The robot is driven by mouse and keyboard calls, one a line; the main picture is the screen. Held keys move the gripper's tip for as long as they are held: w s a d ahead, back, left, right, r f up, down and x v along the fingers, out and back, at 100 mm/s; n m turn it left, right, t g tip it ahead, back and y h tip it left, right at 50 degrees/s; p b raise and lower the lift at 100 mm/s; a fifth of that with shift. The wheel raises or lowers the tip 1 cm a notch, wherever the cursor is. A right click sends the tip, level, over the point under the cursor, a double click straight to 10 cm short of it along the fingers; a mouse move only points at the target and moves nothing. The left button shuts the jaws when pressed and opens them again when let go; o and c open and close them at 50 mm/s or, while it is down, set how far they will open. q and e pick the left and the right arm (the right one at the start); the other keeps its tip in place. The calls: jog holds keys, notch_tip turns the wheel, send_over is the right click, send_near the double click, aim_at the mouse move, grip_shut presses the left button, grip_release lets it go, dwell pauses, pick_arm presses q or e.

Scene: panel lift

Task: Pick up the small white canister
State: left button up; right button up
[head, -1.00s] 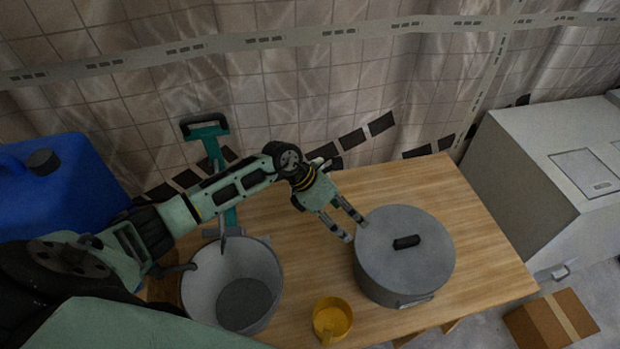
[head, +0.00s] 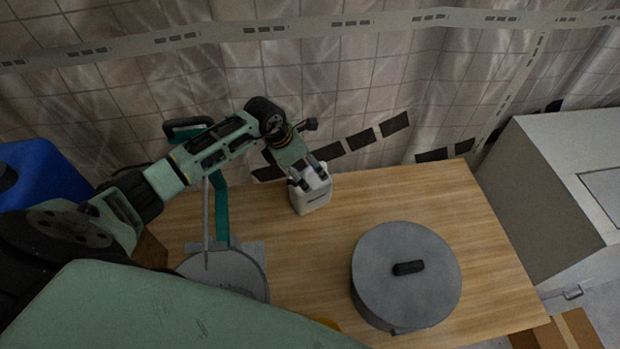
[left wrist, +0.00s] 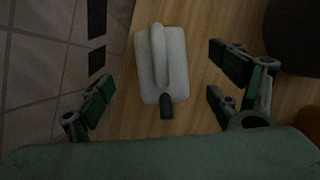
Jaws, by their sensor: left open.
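The small white canister (head: 313,195) stands on the wooden table near its back edge in the head view. In the left wrist view the canister (left wrist: 162,65) shows from above, with a raised handle and a dark cap. My left gripper (head: 309,179) is open at the top of the canister in the head view, partly covering it. In the left wrist view the open fingers of the left gripper (left wrist: 160,98) are spread to either side of the canister, with clear gaps and no contact seen. My right gripper is not in view.
A grey lidded pot (head: 405,290) stands on the table (head: 440,200) to the right. A grey bucket (head: 225,270) and a teal-handled tool (head: 220,205) are on the left. A white cabinet (head: 560,190) stands right of the table. Bare wood lies between canister and pot.

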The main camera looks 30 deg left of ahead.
aim_at(316, 175)
pick_arm(q)
jog(key=shift+w+f+b, duration=0.5)
jog(key=shift+w+f, duration=0.05)
jog(key=shift+w+d+f+b, duration=0.1)
jog(key=shift+d+f+b, duration=0.2)
jog(key=shift+f+b, duration=0.25)
jog(key=shift+w+d+f+b, duration=0.1)
jog(key=shift+d+f+b, duration=0.15)
jog(key=shift+f+b, duration=0.25)
jog(key=b+x, duration=0.2)
jog(key=x, duration=0.1)
jog(key=shift+w+d+f+b, duration=0.15)
jog(key=shift+w+f+b, duration=0.05)
jog(key=shift+f+b, duration=0.15)
jog(key=shift+w+f, duration=0.1)
jog(key=shift+f, duration=0.05)
jog(key=shift+d, duration=0.1)
jog(key=shift+c, duration=0.2)
jog(key=c, duration=1.3)
jog(key=shift+w, duration=0.1)
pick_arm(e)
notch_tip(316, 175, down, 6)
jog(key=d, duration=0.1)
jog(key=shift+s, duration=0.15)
